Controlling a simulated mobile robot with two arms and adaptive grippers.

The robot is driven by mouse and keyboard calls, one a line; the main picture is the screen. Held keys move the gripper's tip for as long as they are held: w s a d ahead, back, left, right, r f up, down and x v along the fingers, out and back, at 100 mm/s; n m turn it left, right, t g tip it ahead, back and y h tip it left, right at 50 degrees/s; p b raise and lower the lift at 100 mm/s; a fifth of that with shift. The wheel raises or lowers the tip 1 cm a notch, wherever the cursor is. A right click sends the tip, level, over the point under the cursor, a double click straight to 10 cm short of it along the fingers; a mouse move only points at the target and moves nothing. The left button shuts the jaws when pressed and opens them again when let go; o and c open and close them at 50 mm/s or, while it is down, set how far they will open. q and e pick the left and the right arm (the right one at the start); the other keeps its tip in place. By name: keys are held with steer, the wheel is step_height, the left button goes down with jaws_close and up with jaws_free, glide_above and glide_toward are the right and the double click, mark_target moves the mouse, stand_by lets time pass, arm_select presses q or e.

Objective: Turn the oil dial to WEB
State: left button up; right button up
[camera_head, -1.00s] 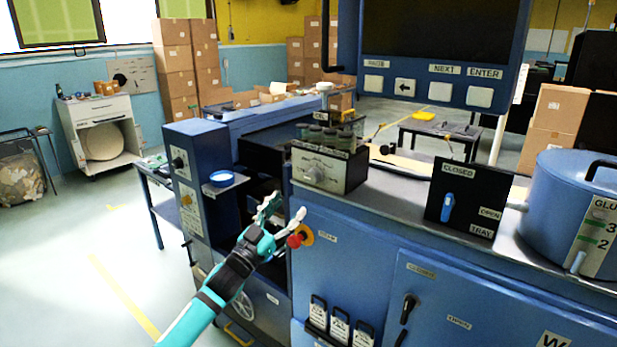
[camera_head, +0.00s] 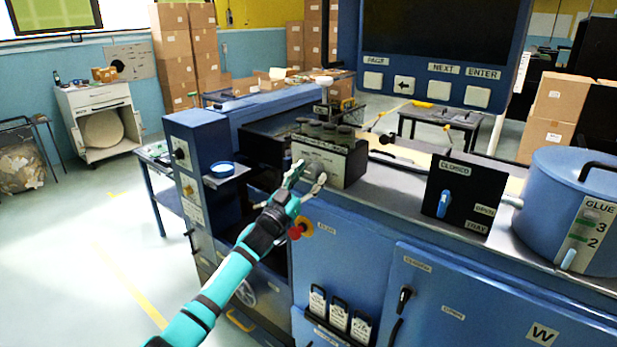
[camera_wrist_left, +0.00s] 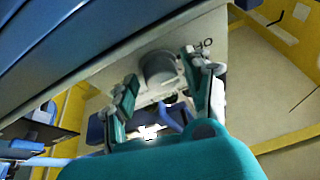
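The oil dial is a round grey knob (camera_wrist_left: 158,68) on a pale plate in the left wrist view. In the head view it sits low on the pale front of a black-sided box (camera_head: 352,165) on the machine top, partly hidden by my fingers. My left gripper (camera_head: 307,175) is open in front of that box. In the left wrist view its two fingers (camera_wrist_left: 162,78) stand apart on either side of the knob's near edge. I cannot tell whether they touch it. My right gripper is not in view.
A red-and-yellow button (camera_head: 299,229) is just below my left gripper. A black panel with a blue lever (camera_head: 444,204) and a blue glue pot (camera_head: 565,210) stand right.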

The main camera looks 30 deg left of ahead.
arm_select(q)
steer(key=c, duration=0.9)
steer(key=shift+f+m, duration=0.1)
steer(key=shift+m, duration=0.2)
steer(key=shift+a+m+h+b, duration=0.1)
steer(key=shift+m+h+b, duration=0.6)
steer(key=shift+m, duration=0.4)
steer(key=m+h+b, duration=0.1)
steer(key=m, duration=0.2)
steer(key=shift+a+g+h, duration=0.1)
steer(key=shift+g+h, duration=0.2)
steer(key=m+h+b, duration=0.1)
steer(key=m, duration=0.2)
steer(key=shift+m+g, duration=0.3)
steer(key=shift+g, duration=0.1)
steer(key=shift+a+m+g+h+b, duration=0.1)
steer(key=shift+m+g+h+b, duration=0.4)
steer(key=shift+m, duration=1)
steer(key=shift+h, duration=0.3)
